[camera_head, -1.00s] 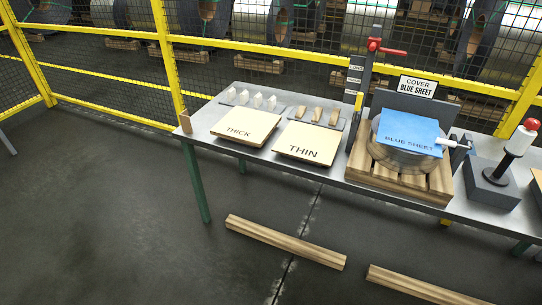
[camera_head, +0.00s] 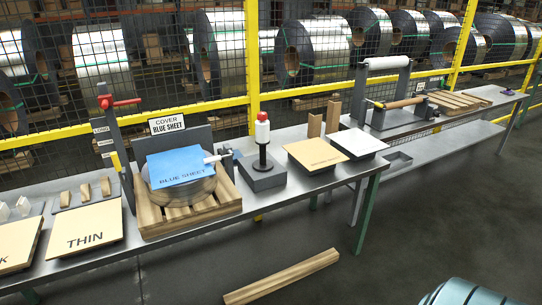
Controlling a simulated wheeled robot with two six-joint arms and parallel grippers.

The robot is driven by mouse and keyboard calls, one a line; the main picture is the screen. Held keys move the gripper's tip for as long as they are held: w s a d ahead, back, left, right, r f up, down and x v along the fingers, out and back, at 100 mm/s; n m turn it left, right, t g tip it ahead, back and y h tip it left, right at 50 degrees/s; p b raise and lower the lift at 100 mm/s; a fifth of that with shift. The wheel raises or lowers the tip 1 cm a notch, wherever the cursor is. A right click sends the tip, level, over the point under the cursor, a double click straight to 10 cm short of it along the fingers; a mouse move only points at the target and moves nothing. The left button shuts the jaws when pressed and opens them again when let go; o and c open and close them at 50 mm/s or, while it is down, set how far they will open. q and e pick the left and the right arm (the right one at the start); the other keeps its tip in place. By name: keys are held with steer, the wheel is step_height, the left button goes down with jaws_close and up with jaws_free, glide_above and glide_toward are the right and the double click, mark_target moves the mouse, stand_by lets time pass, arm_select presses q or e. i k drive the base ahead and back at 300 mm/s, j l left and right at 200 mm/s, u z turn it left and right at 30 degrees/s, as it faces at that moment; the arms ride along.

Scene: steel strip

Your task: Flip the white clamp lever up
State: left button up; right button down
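In the head view, a white clamp lever (camera_head: 213,158) lies low, close to horizontal, at the right edge of a blue sheet (camera_head: 178,166). Its small dark clamp body (camera_head: 228,154) is just to the right. The blue sheet covers the top of a round coil (camera_head: 185,190) on a wooden pallet (camera_head: 228,193). I cannot tell whether the lever touches the sheet. Neither of my grippers is in view.
A grey block with a white, red-topped upright tool (camera_head: 262,130) stands right of the clamp. A post with a red handle (camera_head: 122,102) stands left of the coil. THICK and THIN boards (camera_head: 85,228) lie at left.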

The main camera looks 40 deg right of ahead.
mark_target(212, 159)
steer(key=z, duration=0.9)
